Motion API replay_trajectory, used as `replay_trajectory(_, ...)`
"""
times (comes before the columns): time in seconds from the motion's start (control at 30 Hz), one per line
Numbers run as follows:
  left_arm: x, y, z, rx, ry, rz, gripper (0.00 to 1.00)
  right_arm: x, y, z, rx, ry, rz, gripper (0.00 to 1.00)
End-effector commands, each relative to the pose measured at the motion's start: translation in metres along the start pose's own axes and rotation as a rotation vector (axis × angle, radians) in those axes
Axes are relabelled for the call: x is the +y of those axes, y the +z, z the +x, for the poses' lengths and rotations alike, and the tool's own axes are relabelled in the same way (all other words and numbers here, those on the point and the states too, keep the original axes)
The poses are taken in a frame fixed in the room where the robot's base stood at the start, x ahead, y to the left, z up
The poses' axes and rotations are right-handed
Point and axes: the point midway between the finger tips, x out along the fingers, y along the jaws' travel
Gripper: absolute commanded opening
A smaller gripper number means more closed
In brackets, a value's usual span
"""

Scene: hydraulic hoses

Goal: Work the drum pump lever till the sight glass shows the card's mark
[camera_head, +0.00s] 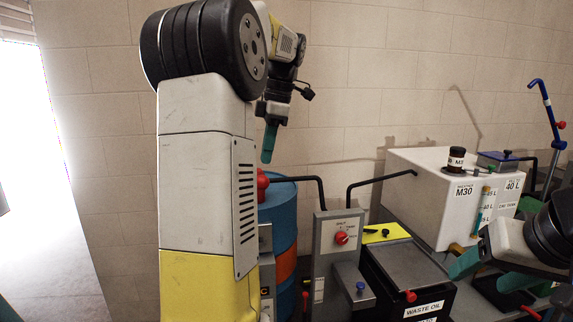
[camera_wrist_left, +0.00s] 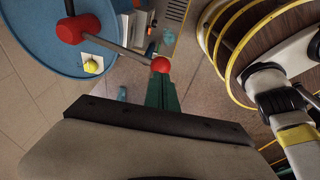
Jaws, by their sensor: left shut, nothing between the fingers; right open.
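The blue drum (camera_head: 284,205) with an orange band stands behind my left arm, which hides part of it. In the left wrist view, a red pump head (camera_wrist_left: 72,29) sits on the drum top, and a grey lever (camera_wrist_left: 112,46) runs from it to a red ball knob (camera_wrist_left: 161,65). My left gripper (camera_head: 266,158) is shut and empty, pointing down; its teal fingertips (camera_wrist_left: 161,80) appear right by the knob, contact unclear. The sight glass (camera_head: 487,206) is on the white M30 tank (camera_head: 430,215); its level is too small to read. A card (camera_head: 513,184) seems to read 40 L. My right gripper (camera_head: 487,268) is open.
A grey panel (camera_head: 326,265) with a red knob (camera_head: 341,238) stands beside the drum. A black waste oil box (camera_head: 410,275) and yellow tray (camera_head: 386,233) are right of it. A blue lever (camera_head: 546,105) rises at far right. Yellow-ringed coils (camera_wrist_left: 225,45) lie right in the wrist view.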

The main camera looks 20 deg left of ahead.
Motion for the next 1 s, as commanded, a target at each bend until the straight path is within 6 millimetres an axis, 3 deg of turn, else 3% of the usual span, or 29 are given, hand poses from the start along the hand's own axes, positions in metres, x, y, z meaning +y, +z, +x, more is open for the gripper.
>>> replay_trajectory(0.1, -0.001, 0.000, 0.018, 0.001, -0.002, 0.001, 0.00, 0.000, 0.000, 0.000, 0.000, 0.000, 0.000, 0.61)
replay_trajectory(0.27, 0.000, 0.000, 0.030, 0.001, 0.000, 0.001, 0.00, 0.000, 0.000, 0.000, 0.000, 0.000, 0.000, 0.61)
replay_trajectory(0.77, -0.001, 0.000, 0.034, 0.000, 0.006, -0.001, 0.00, 0.000, 0.000, 0.000, 0.000, 0.000, 0.000, 0.61)
replay_trajectory(1.0, -0.011, 0.003, 0.047, -0.001, 0.071, -0.011, 0.00, 0.000, 0.000, 0.000, 0.000, 0.000, 0.000, 0.61)
